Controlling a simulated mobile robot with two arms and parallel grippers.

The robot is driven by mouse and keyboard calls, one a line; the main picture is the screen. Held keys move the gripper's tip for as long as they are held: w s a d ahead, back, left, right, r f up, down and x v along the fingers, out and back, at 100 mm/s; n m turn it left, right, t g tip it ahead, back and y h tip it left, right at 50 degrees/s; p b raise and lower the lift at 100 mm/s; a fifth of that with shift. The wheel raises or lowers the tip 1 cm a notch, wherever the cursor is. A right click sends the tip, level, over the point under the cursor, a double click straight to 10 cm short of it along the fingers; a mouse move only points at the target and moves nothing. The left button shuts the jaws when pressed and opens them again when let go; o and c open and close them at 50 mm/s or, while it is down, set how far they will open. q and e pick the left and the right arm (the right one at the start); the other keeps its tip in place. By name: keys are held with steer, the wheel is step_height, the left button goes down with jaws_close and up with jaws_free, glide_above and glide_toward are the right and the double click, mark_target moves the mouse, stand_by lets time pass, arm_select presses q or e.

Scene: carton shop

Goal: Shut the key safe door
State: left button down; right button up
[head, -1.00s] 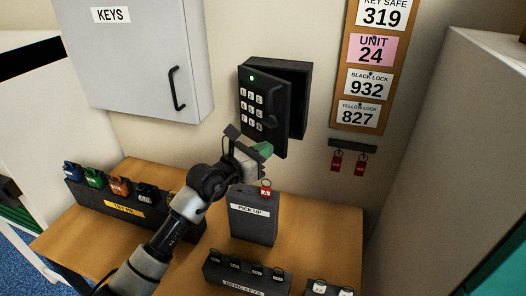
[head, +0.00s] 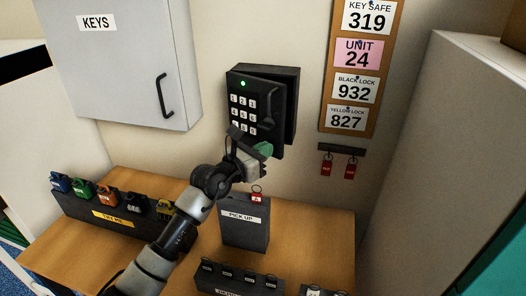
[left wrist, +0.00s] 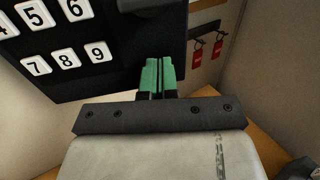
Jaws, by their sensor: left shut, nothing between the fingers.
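The black key safe (head: 292,88) is on the wall, with a lit green light and white number keys on its door (head: 250,108). In the left wrist view the shut fingertips (left wrist: 158,76) overlap the lower edge of the keypad door (left wrist: 110,72). Whether they touch it I cannot tell. My right gripper is not in view.
A grey KEYS cabinet (head: 118,65) hangs at left. Below are a rack of coloured padlocks (head: 105,215), a PICK UP box (head: 245,228) and a front key rack (head: 235,280) on the wooden table. Red tags (head: 326,167) hang at right of the safe.

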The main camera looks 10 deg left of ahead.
arm_select(q)
steer(key=shift+b+x, duration=0.45)
steer(key=shift+x, duration=0.7)
steer(key=shift+w+a, duration=0.15)
steer(key=shift+w, duration=0.15)
steer(key=shift+w+f+b, duration=0.1)
steer(key=shift+w+b, duration=0.45)
steer(key=shift+w, duration=0.1)
steer(key=shift+s+p, duration=0.1)
steer(key=shift+p, duration=0.25)
steer(key=s+p, duration=0.2)
steer(key=s, duration=0.1)
steer(key=s+p, duration=0.1)
steer(key=shift+s+r+p, duration=0.2)
steer(key=shift+r+p, duration=0.05)
steer(key=shift+p, duration=0.15)
steer(key=s+p, duration=0.2)
steer(key=s, duration=0.1)
steer(key=shift+s, duration=0.1)
steer(key=shift+s+a+f+p, duration=0.1)
steer(key=shift+s+p, duration=0.3)
steer(key=shift+s, duration=0.25)
